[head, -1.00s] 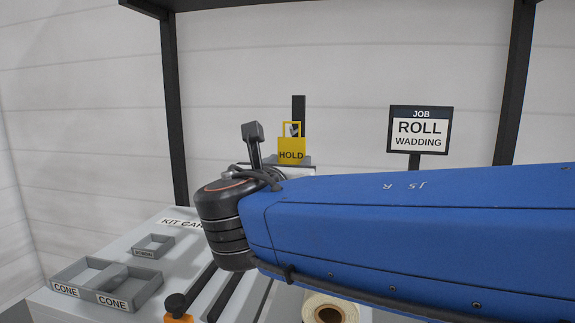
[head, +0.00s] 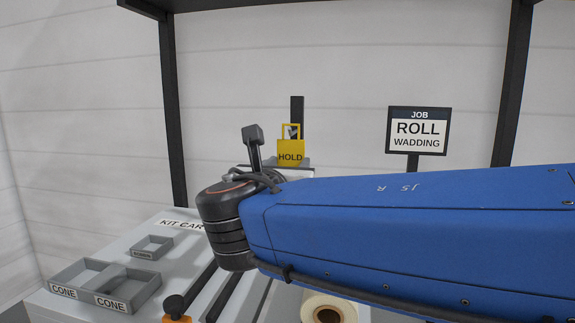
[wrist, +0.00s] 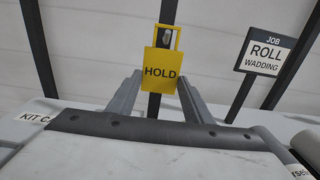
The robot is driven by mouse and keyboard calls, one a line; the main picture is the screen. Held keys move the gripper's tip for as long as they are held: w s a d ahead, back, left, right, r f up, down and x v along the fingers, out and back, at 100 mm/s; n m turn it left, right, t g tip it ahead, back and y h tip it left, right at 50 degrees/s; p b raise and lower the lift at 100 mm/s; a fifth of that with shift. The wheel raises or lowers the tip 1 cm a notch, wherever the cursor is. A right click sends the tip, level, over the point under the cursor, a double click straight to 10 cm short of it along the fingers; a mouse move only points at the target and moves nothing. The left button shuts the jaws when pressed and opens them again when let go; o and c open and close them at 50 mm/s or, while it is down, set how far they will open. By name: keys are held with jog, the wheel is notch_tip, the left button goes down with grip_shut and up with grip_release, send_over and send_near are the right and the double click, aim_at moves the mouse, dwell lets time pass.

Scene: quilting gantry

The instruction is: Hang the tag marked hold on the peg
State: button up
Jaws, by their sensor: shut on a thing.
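The yellow tag marked HOLD (head: 291,157) is upright in front of a dark post (head: 297,103), with its square loop at the top. In the wrist view the tag (wrist: 160,73) is between the fingers of my gripper (wrist: 160,84), which is shut on its lower part. The light grey peg (wrist: 166,40) shows through the loop opening, and also in the head view (head: 294,131). I cannot tell whether the loop is around the peg or only in front of it. In the head view the fingers are hard to make out.
A JOB sign reading ROLL WADDING (head: 418,131) stands to the right. Grey trays marked CONE (head: 83,276) and a smaller tray (head: 152,248) lie at the left on a pale top. A roll (head: 329,308) is below my blue arm. Dark uprights (head: 173,120) frame the back.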

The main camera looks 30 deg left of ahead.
jog(key=shift+w+a+f, duration=0.15)
jog(key=shift+w+f, duration=0.2)
jog(key=shift+f, duration=0.25)
dwell(0.3)
dwell(0.4)
jog(key=o, duration=1.1)
jog(key=shift+s, duration=0.1)
jog(key=v, duration=1.7)
jog(key=shift+s, duration=0.15)
